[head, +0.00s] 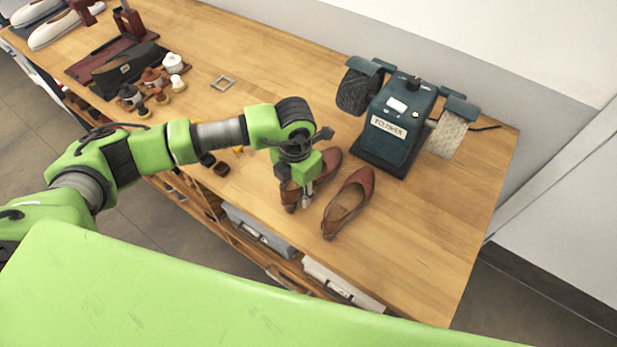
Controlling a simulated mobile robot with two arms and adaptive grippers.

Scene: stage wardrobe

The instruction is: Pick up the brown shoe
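Two brown shoes lie side by side on the wooden workbench. The left shoe (327,166) is partly hidden under my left gripper (298,195). The right shoe (349,203) is fully in view, its opening facing up, with a small gap between it and the gripper. My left gripper points down over the heel half of the left shoe, its fingertips at or just above the shoe. I cannot tell whether they touch it or how wide they stand. My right gripper is out of view.
A dark teal polishing machine (396,124) with two brush wheels stands behind the shoes. The bench's right end (452,215) is clear.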

